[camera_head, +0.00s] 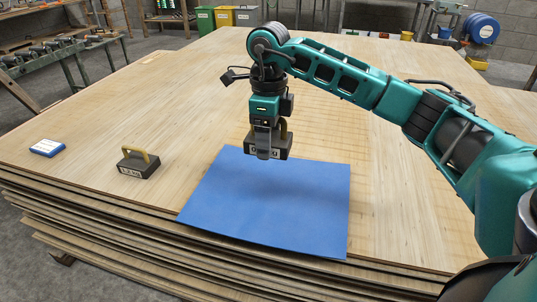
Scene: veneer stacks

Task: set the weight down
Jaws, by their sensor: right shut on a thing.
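My right gripper (264,149) is shut on a dark block weight (283,146) with a yellow handle, partly hidden by the fingers. The weight is in front of the far edge of a blue sheet (270,205) in the picture. It looks held above the surface, but I cannot tell how large the gap is. A second dark weight (138,166) with a yellow handle stands upright on the veneer stack (90,110), left of the sheet and apart from it. My left gripper is not in view.
A small blue and white box (47,148) lies near the stack's left edge. The stack's front edge runs just below the blue sheet. The wood behind and left of the sheet is mostly clear. A roller conveyor (60,50) and coloured bins (225,17) stand beyond the stack.

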